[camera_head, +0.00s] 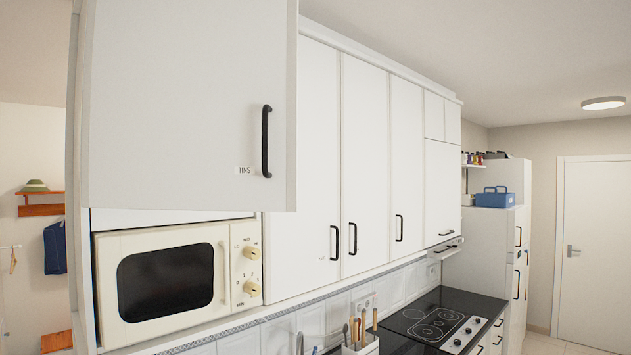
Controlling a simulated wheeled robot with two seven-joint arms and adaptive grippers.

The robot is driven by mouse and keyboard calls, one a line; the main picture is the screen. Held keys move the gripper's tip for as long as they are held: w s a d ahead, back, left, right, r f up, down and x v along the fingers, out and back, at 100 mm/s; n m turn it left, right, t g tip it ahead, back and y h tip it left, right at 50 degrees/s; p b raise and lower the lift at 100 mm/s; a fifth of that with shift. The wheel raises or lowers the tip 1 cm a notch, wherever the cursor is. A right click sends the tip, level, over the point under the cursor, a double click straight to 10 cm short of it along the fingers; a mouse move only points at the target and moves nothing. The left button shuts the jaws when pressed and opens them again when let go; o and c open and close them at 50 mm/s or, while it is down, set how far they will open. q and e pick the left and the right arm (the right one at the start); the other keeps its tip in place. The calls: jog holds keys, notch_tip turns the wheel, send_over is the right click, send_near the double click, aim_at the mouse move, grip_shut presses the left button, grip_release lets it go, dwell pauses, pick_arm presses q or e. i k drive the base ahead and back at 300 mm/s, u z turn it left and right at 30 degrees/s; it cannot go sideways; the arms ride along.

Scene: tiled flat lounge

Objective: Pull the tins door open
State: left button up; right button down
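The tins door (185,100) is a white upper cabinet door at the upper left, above the microwave. Its lower right corner bears the small label "TINS". A black vertical bar handle (266,141) sits near its right edge. The door appears partly open: its right edge stands out in front of the neighbouring cabinet and overlaps it. The inside of the cabinet is hidden behind the door. Neither of my grippers shows in the head view, and nothing is seen touching the handle.
A cream microwave (165,283) sits below the door. More closed white cupboards (365,160) run to the right. Below are a utensil holder (360,345) and a black hob (435,322). A blue box (494,198) stands on a tall white unit. A white room door (596,250) is far right.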

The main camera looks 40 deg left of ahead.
aim_at(192, 105)
jog(key=u, duration=0.25)
jog(key=i, duration=0.75)
jog(key=u, duration=1.3)
jog(key=i, duration=0.6)
jog(key=u, duration=0.65)
